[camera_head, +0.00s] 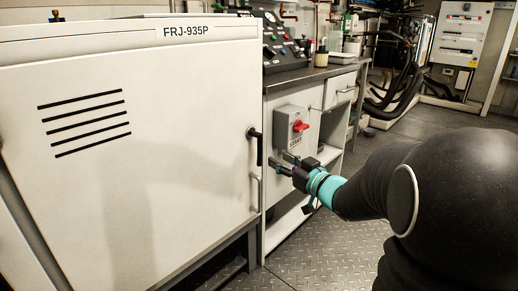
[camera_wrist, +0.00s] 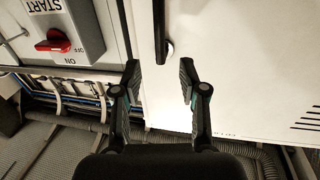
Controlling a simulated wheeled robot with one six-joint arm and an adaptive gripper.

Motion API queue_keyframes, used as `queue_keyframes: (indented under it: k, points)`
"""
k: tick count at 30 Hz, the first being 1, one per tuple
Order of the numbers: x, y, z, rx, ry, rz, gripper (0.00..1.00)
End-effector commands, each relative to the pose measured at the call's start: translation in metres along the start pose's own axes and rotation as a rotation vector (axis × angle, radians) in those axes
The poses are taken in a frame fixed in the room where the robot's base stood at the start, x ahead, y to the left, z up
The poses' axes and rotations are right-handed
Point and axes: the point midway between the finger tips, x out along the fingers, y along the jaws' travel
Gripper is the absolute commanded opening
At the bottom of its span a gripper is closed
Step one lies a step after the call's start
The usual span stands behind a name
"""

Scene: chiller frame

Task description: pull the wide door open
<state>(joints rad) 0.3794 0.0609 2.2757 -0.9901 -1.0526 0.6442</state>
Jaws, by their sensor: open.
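The wide door (camera_head: 150,190) is the large white panel with black slots under the label FRJ-935P. It looks shut against its frame. My gripper (camera_head: 280,163) is to the right of the handle in the head view. In the wrist view, my gripper (camera_wrist: 160,70) is open and empty, its fingertips on either side of the line of the handle's end. Contact is not visible.
A grey switch box (camera_head: 292,130) with a red knob marked START is close by my gripper; it also shows upside down in the wrist view (camera_wrist: 70,30). A bench (camera_head: 315,72) with gauges stands behind. Open metal flooring (camera_head: 320,250) lies before the cabinet.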

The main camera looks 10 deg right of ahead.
Motion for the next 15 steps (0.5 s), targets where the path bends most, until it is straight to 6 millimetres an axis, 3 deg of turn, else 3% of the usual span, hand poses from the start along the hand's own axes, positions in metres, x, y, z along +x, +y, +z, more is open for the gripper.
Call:
queue_keyframes:
  k: [9, 15]
  points:
    - [0.061, -0.001, 0.001, -0.001, 0.0, -0.003, 0.42]
    - [0.089, 0.0, 0.001, 0.0, -0.001, -0.001, 0.42]
